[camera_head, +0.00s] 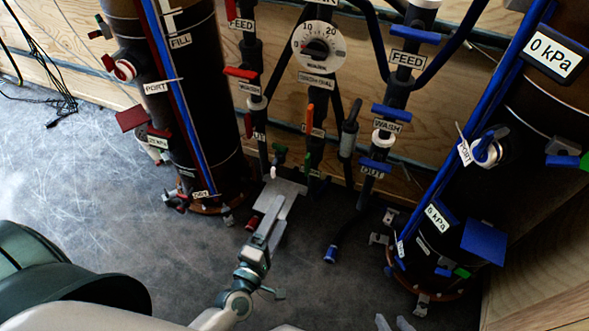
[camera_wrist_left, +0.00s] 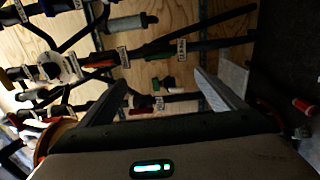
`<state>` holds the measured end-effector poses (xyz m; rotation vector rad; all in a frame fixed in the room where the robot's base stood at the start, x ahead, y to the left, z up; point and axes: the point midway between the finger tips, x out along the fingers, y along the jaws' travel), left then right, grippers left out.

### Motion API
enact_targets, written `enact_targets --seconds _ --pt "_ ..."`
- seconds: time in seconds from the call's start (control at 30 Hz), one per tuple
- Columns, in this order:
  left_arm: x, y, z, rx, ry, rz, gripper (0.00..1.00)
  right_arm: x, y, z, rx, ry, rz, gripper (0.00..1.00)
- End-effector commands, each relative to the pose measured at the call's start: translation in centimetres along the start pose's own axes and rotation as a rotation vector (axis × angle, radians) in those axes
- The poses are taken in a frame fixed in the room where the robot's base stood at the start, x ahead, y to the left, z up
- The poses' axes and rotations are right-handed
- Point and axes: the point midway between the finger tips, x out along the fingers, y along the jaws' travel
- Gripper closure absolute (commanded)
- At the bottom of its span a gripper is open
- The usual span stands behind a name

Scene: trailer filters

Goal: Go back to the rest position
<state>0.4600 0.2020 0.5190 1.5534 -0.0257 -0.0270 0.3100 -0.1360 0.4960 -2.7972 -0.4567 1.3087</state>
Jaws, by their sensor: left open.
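My left gripper (camera_head: 274,213) reaches from the bottom left toward the valve pipes in the head view, above a grey plate. In the left wrist view my left gripper (camera_wrist_left: 160,78) has its two fingers spread wide, with nothing between them. Behind them are a green handle (camera_wrist_left: 168,82) and labelled dark pipes, apart from the fingers as far as I can tell.
A dark filter tank (camera_head: 183,95) with red fittings stands at the left, another (camera_head: 540,130) with blue fittings at the right. A dial (camera_head: 319,45) and upright pipes stand between them before a wooden wall. The grey floor (camera_head: 80,170) at the left is mostly clear.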

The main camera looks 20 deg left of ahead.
Motion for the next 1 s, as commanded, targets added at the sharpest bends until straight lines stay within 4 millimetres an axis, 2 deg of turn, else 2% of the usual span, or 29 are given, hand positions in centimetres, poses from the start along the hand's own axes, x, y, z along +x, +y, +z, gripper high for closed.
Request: enact_targets --seconds 0.27,0.47,0.67,0.8,1.0 --pt "0.0 0.1 0.3 0.01 -0.01 -0.002 0.12 0.0 0.0 0.1 -0.003 -0.001 -0.001 0.69" --pt "-0.5 0.6 2.5 0.107 -0.094 -0.021 0.12 0.0 0.0 0.1 -0.002 -0.002 0.0 0.69" --pt "-2.1 1.1 6.7 0.342 -0.274 -0.066 0.12 0.0 0.0 0.1 -0.002 -0.002 0.0 0.69" --pt "-4.0 0.8 9.3 0.559 -0.415 -0.112 0.12 0.0 0.0 0.1 -0.002 -0.002 0.0 0.69" --pt "-7.3 -0.3 10.9 0.877 -0.594 -0.197 0.12 0.0 0.0 0.1 -0.002 -0.002 0.0 0.69"
